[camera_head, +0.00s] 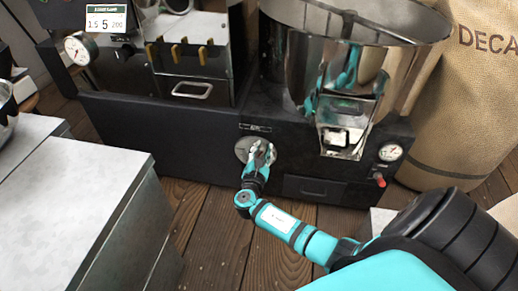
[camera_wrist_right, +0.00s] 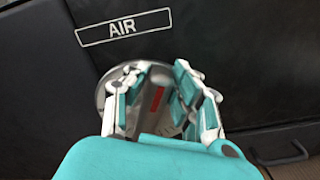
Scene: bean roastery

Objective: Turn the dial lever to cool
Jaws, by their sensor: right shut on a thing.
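The round metal dial (camera_head: 241,150) is on the front of the black roaster body. My right gripper (camera_head: 262,151) is at the dial and covers most of it in the head view. In the right wrist view, the fingers of my right gripper (camera_wrist_right: 157,92) are shut on the dial lever (camera_wrist_right: 156,100), which carries a red mark. The dial's rim (camera_wrist_right: 102,94) shows to the left of the fingers, below a framed label (camera_wrist_right: 123,27) reading AIR. The dial's position markings are too hidden to read. My left gripper is not in view.
A metal drum (camera_head: 400,65) stands on the roaster above the dial. A gauge (camera_head: 390,152) and a red knob (camera_head: 379,180) are at its right. A grey-topped cabinet (camera_head: 75,195) stands at the left. A burlap sack (camera_head: 465,120) is at the right. Wooden floor shows between.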

